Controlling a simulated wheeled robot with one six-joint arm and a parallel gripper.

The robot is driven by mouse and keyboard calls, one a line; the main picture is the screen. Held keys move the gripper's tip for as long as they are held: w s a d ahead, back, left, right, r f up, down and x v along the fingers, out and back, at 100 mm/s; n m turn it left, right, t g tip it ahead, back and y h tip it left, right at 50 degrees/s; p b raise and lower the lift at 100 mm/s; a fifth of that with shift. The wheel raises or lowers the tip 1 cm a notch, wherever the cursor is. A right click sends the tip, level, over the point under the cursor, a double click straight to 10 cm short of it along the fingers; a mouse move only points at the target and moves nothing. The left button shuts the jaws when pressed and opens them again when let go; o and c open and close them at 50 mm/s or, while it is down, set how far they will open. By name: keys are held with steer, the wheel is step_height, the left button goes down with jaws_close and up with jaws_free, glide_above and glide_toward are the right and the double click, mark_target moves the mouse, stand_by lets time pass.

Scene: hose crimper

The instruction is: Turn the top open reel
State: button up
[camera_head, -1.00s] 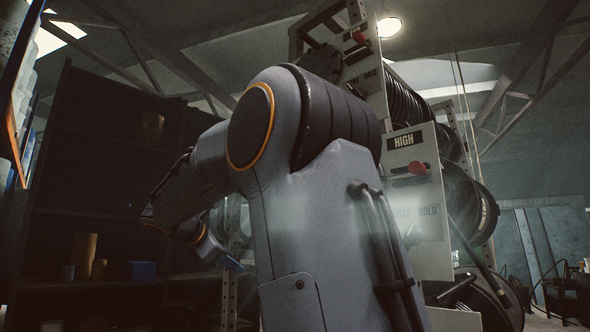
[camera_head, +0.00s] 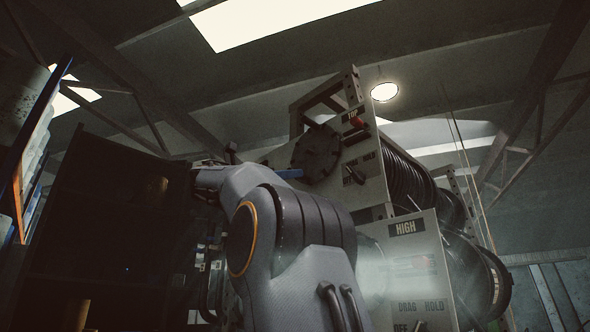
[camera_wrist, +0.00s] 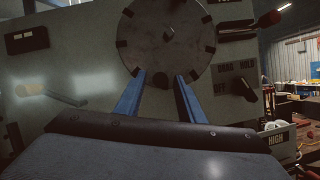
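The top reel shows as a round, dark disc (camera_head: 317,153) with small notches around its rim, on the left part of the upper panel. In the wrist view the grey disc (camera_wrist: 168,40) fills the top middle, with a small dark piece at its centre. My gripper (camera_wrist: 160,76) has two blue fingers spread apart, with nothing between them. The fingertips lie over the disc's lower edge in that view; contact cannot be told. In the head view one blue finger (camera_head: 289,173) shows at the disc's left edge, and my arm hides the rest of the gripper.
The upper panel has a red knob (camera_head: 357,122) and a black switch (camera_head: 354,174) right of the disc. A lower panel marked HIGH (camera_head: 407,228) stands below. Black hose coils (camera_head: 408,180) sit behind. A dark shelf (camera_head: 95,215) stands at left.

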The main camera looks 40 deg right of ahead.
steer(key=shift+p+x, duration=0.5)
steer(key=shift+x, duration=0.95)
steer(key=shift+c, duration=0.4)
jaws_close()
